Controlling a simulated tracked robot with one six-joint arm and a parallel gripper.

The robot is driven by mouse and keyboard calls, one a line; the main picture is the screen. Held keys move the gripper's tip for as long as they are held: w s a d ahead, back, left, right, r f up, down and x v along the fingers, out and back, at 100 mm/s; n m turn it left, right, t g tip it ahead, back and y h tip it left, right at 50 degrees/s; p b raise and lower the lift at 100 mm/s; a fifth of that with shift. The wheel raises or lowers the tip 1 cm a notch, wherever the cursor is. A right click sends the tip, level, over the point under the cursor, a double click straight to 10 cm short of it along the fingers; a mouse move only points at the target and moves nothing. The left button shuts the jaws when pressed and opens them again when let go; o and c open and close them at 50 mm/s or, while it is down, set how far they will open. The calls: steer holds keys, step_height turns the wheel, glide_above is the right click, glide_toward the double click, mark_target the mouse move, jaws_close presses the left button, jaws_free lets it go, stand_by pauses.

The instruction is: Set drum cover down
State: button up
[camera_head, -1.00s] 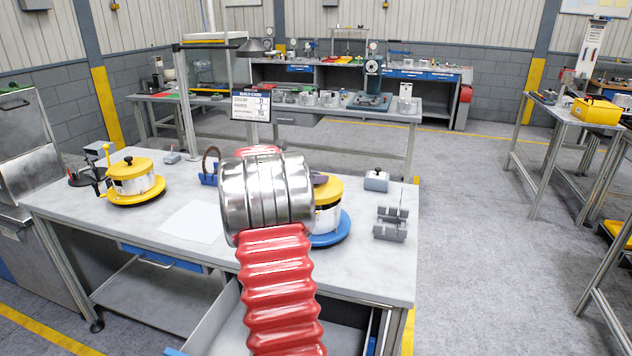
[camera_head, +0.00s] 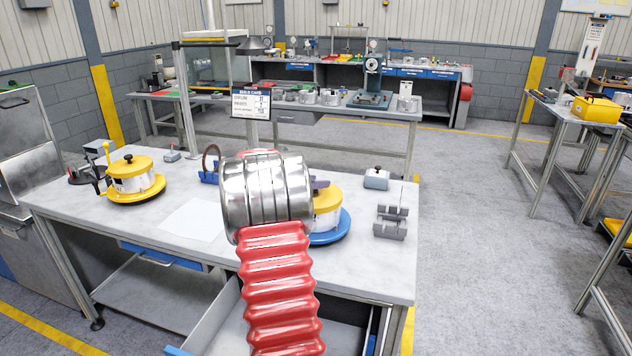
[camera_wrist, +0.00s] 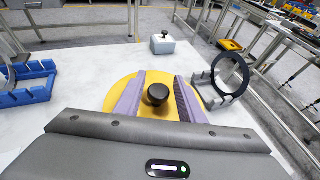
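The yellow drum cover (camera_head: 328,203) is on the pale drum (camera_head: 327,224), which stands on a round blue base (camera_head: 333,237) on the bench. In the wrist view the cover (camera_wrist: 156,121) lies flat beneath my gripper (camera_wrist: 159,85), with its black knob (camera_wrist: 157,94) between the purple fingers. The fingers are spread, with a gap beside the knob. In the head view my wrist hides the left part of the cover and drum; one purple finger shows above the cover. The seam between cover and drum is hidden in the wrist view.
A second drum with a yellow cover (camera_head: 130,167) stands on the bench at left. A grey box with a black knob (camera_head: 376,179) and a grey cradle (camera_head: 390,222) stand to the right. A blue holder (camera_head: 209,176) and paper sheet (camera_head: 193,220) lie left of my arm.

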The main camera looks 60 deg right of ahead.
steer(key=shift+o, duration=0.9)
steer(key=shift+r, duration=0.15)
steer(key=shift+r, duration=0.25)
steer(key=shift+w+a+r, duration=0.1)
steer(key=shift+a+r, duration=0.1)
steer(key=shift+a, duration=0.05)
steer(key=v, duration=1.1)
steer(key=shift+a, duration=0.25)
steer(key=shift+a, duration=0.1)
